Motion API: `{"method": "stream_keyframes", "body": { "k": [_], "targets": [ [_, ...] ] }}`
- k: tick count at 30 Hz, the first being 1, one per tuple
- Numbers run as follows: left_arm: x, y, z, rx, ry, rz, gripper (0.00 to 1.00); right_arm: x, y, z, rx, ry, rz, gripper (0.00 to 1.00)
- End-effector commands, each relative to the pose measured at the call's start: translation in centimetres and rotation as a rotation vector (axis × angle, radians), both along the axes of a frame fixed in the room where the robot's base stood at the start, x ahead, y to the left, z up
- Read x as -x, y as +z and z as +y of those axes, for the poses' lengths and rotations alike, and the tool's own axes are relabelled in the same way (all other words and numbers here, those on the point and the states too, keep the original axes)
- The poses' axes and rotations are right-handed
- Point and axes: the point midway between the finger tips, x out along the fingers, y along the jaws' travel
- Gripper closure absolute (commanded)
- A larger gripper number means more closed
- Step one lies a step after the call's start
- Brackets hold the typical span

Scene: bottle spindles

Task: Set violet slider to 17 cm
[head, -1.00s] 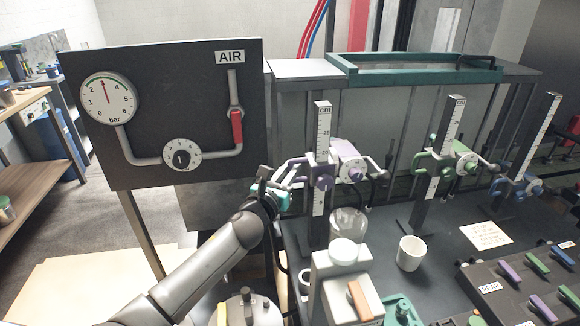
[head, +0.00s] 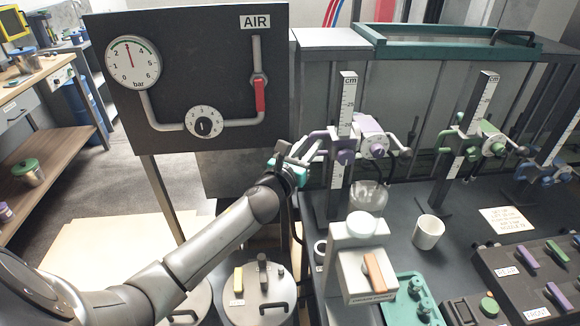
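The violet slider (head: 346,144) sits on an upright post with a white cm scale (head: 347,100), about midway up the post. Its exact reading is too small to tell. A violet clamp block with a pale dial (head: 375,143) is at its right, and a violet handle reaches out to its left. My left gripper (head: 303,158), with teal parts, is at this left handle, its fingers close to or touching it. Whether the fingers are closed on the handle cannot be told. My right gripper is not in view.
A glass beaker (head: 369,196) stands below the violet slider. A grey-white device (head: 358,255) and a white cup (head: 428,232) are in front. Green (head: 470,142) and blue (head: 545,174) slider posts stand to the right. The AIR panel (head: 205,60) is behind my arm.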

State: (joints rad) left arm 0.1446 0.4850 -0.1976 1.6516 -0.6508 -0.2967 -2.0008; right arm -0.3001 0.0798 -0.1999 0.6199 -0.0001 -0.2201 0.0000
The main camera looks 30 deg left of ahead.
Motion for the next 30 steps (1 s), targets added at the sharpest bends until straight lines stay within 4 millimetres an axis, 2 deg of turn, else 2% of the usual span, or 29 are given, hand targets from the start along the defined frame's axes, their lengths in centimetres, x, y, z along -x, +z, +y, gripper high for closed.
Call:
{"method": "stream_keyframes", "body": {
  "k": [21,30],
  "targets": [
    [11.1,-0.1,-0.7,0.000,-0.001,0.005,0.70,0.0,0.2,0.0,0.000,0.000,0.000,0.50],
    [13.5,-0.1,-0.8,0.000,0.001,0.003,0.70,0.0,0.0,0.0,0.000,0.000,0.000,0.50]
  ]
}}
